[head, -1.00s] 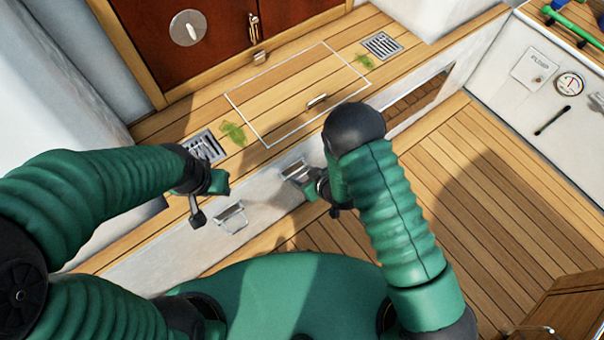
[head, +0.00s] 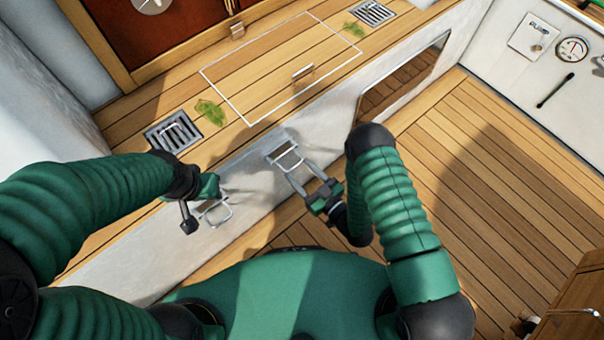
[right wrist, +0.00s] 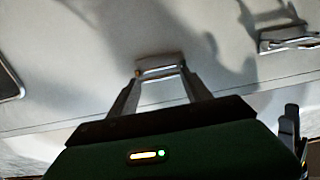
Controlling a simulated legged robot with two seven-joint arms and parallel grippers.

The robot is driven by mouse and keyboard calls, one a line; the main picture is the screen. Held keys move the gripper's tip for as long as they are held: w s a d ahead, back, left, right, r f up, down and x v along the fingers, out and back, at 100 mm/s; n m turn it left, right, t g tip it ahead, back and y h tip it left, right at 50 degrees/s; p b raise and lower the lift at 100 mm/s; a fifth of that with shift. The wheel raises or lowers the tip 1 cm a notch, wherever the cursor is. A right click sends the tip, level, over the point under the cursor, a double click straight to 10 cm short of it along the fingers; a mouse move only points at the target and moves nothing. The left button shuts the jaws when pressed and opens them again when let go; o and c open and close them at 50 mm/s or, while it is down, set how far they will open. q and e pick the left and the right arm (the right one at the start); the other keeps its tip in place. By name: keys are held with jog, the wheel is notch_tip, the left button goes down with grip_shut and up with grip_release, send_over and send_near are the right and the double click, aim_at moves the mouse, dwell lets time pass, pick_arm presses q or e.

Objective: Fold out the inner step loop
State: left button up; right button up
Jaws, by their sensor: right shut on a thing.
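Two metal step loops are on the white vertical face below the wooden seat. One step loop (head: 286,155) is near the middle of the head view; it shows between the fingers in the right wrist view (right wrist: 160,67). My right gripper (head: 303,172) is shut on this loop, one finger at each side. The other step loop (head: 217,213) is to the left, and it appears at the upper right of the right wrist view (right wrist: 287,38). My left gripper (head: 190,213) is just beside that loop; its jaw opening is unclear. I cannot tell which loop is the inner one.
A white-outlined hatch (head: 280,72) with a small handle lies on the seat above. Drain grates (head: 172,132) and green weed (head: 210,112) are on the seat. A dark opening (head: 403,80) is in the face to the right.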

pick_arm(q)
jog(key=shift+f, duration=0.4)
pick_arm(e)
jog(key=shift+w+a+t, duration=0.2)
jog(key=shift+a+t, duration=0.05)
jog(key=shift+t, duration=0.05)
jog(key=o, duration=1.2)
jog(key=shift+a, duration=0.1)
jog(key=shift+o, duration=0.6)
jog(key=shift+w+f, duration=0.1)
pick_arm(q)
jog(key=shift+w+a+f, duration=0.15)
jog(key=shift+a, duration=0.15)
jog(key=shift+d, duration=0.1)
